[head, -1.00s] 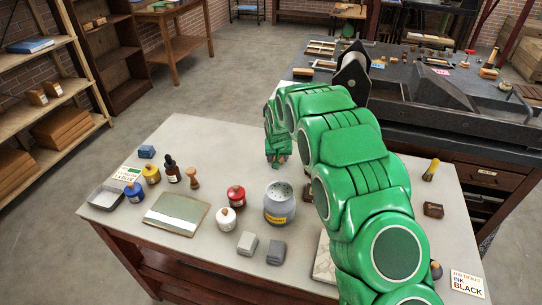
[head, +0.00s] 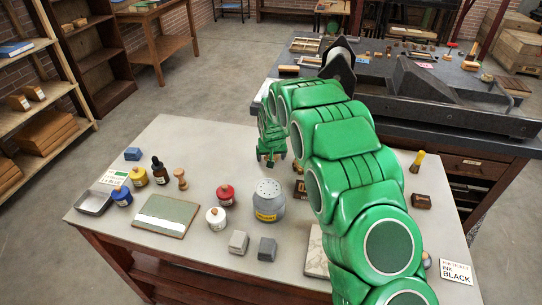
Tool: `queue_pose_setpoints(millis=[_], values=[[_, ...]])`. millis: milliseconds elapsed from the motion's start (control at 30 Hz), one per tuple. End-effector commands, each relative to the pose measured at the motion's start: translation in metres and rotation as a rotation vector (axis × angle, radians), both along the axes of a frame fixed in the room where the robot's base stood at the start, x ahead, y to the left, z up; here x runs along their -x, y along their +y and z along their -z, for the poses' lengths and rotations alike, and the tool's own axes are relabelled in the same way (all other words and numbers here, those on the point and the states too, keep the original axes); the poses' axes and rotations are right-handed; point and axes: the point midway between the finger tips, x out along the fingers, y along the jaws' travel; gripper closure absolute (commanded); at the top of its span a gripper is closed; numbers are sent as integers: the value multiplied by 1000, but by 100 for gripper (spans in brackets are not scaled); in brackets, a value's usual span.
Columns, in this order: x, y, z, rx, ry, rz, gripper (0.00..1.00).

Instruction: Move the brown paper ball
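My gripper (head: 271,159) hangs at the end of my green arm, over the far middle of the pale table (head: 190,138). Its fingers look apart, with nothing clearly held between them. A small brown lump (head: 298,168) shows just right of the gripper, partly hidden by my arm. It may be the brown paper ball, but it is too small and covered to be sure. No other brown ball shows plainly.
A grey jar (head: 269,205), red pot (head: 226,195), white pot (head: 216,218) and two grey blocks (head: 238,242) stand in front of the gripper. A wooden-handled tool (head: 180,179) and bottles stand left. The table's far-left part is clear.

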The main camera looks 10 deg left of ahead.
Motion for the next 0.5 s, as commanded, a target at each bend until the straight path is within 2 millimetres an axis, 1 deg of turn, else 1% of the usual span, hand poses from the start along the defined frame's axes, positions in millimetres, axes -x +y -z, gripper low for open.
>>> queue_pose_setpoints(millis=[300, 500], values=[[1, 0, -2, 0, -1, 0, 14], [4, -1, -12, -1, -2, 0, 14]])
